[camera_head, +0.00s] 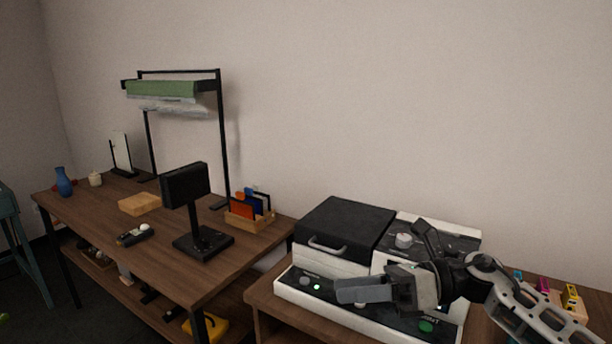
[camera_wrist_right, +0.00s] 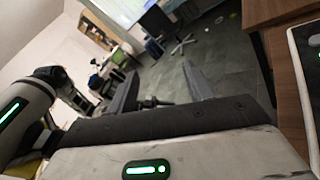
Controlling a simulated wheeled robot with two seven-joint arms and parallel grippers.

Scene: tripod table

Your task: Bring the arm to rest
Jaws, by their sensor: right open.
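My right gripper (camera_head: 380,262) is in the lower right of the head view, in front of and above a white and black machine (camera_head: 453,242). Its fingers are spread apart with nothing between them. In the right wrist view the two open fingers (camera_wrist_right: 158,88) point out over a grey floor (camera_wrist_right: 228,62), and the space between them is empty. My right arm comes in from the lower right and hides part of the machine. My left gripper is in neither view.
The machine, with a black lid (camera_head: 345,228) and handle, stands on a wooden stand (camera_head: 262,300). A wooden table (camera_head: 172,258) at left holds a black display (camera_head: 186,185), a tall black frame (camera_head: 222,140), a file box (camera_head: 250,213) and a blue vase (camera_head: 63,182).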

